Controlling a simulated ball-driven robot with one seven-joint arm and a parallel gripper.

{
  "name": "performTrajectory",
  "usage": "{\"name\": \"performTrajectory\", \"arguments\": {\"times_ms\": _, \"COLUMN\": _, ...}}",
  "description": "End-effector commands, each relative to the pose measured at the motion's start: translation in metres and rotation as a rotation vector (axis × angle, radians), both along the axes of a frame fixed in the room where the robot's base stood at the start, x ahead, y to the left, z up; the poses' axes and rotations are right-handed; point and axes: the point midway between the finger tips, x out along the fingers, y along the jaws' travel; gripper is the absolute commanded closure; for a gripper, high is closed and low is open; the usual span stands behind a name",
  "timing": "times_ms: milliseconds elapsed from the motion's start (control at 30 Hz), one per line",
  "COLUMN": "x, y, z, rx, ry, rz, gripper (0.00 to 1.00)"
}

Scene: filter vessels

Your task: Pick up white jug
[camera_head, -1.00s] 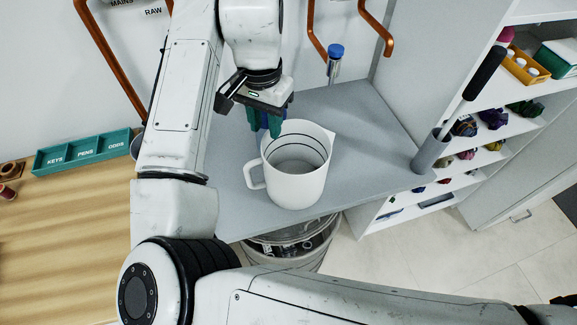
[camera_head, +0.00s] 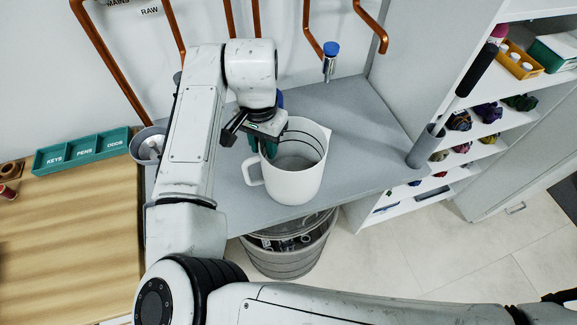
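The white jug (camera_head: 297,180) stands upright on the grey counter, open at the top, with dark rings inside and its handle (camera_head: 253,172) on the left. My gripper (camera_head: 268,150) is at the jug's left rear rim, pointing down. Its teal fingers show partly at the rim, one seeming to lie near or over the wall. I cannot tell whether they touch the jug or how far apart they are.
The grey counter (camera_head: 365,140) is clear right of the jug. A blue-capped tube (camera_head: 330,65) is at the back. A grey holder (camera_head: 425,147) with a black-handled tool stands at the right edge. A bin (camera_head: 290,252) is below the front edge. A teal tray (camera_head: 82,151) is left.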

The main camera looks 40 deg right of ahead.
Motion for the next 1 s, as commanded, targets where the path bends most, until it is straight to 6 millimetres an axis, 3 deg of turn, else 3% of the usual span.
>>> {"name": "performTrajectory", "arguments": {"times_ms": 300, "x": 0.0000, "y": -0.0001, "z": 0.0003, "rx": 0.000, "ry": 0.000, "rz": 0.000, "gripper": 1.00}}
{"name": "performTrajectory", "arguments": {"times_ms": 1000, "x": 0.0000, "y": -0.0001, "z": 0.0005, "rx": 0.000, "ry": 0.000, "rz": 0.000, "gripper": 1.00}}
